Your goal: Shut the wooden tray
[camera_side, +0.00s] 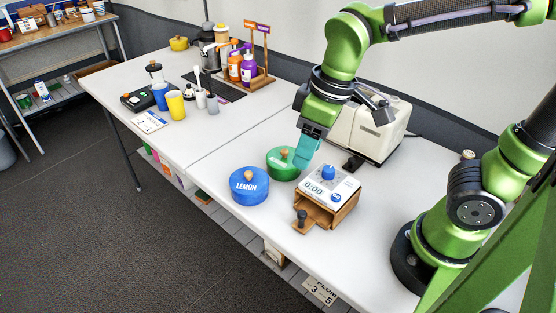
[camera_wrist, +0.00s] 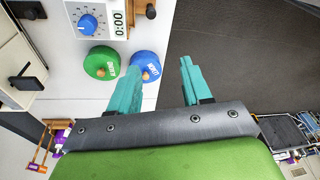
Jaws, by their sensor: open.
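The wooden tray (camera_side: 316,213) is a small drawer pulled out from the front of a wooden box with a white top, dial and "0.00" display (camera_side: 328,186). A dark knob (camera_side: 301,217) stands on its front end. In the wrist view, part of the wooden tray (camera_wrist: 140,8) shows at the top edge with its dark knob (camera_wrist: 150,11). My gripper (camera_side: 303,162) hangs above the table behind and left of the box, apart from the tray. In the wrist view its two teal fingers (camera_wrist: 157,68) are spread and empty.
A blue LEMON tin (camera_side: 249,187) and a green tin (camera_side: 283,162) stand left of the box. A beige machine (camera_side: 366,130) is behind it. Cups, bottles and other items stand at the far left. The tabletop in front of the tray is narrow, ending at the table edge.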

